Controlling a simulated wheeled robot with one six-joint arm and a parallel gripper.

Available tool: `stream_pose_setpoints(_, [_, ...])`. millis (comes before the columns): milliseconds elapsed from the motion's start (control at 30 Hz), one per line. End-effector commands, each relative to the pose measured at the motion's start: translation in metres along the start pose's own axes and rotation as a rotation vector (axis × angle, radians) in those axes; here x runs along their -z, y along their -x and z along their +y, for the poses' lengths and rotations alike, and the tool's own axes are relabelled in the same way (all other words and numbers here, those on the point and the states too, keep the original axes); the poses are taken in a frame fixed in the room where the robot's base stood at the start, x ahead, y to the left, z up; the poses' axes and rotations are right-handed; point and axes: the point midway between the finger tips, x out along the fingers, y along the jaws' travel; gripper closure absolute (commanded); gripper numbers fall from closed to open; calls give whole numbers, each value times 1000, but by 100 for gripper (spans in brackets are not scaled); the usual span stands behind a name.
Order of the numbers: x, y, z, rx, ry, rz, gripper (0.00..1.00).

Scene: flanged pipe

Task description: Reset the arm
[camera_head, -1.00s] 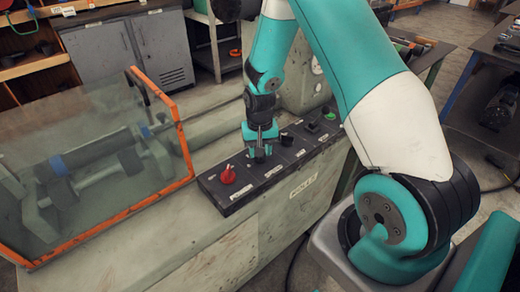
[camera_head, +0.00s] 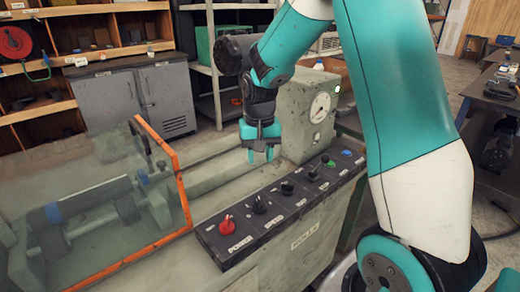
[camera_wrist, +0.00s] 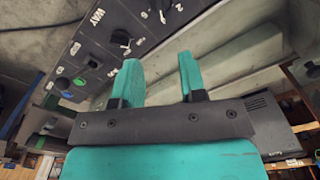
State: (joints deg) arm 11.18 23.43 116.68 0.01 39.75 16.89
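My gripper (camera_head: 261,154) hangs above the machine bed, behind the control panel (camera_head: 285,202), clear of the knobs. In the wrist view its two teal fingers (camera_wrist: 160,80) stand apart with nothing between them. My teal and white arm rises on the right side of the head view and bends down to the gripper. The panel carries a red power knob (camera_head: 227,224), several black knobs and a blue button (camera_head: 346,153). Part of the panel also shows at the upper left of the wrist view (camera_wrist: 92,50).
A glass guard with an orange frame (camera_head: 180,190) covers a pipe (camera_head: 90,200) at the left. A housing with a round gauge (camera_head: 319,107) stands right of my gripper. Grey cabinets (camera_head: 135,95) and wooden shelves are behind. A workbench (camera_head: 495,90) is at the far right.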

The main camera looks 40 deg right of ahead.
Motion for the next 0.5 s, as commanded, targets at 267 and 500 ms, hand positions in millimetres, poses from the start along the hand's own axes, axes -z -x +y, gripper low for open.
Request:
stream_pose_setpoints(267, [0, 19, 0, 0, 0, 0, 62])
stream_pose_setpoints(500, [0, 19, 0, 0, 0, -1, 62])
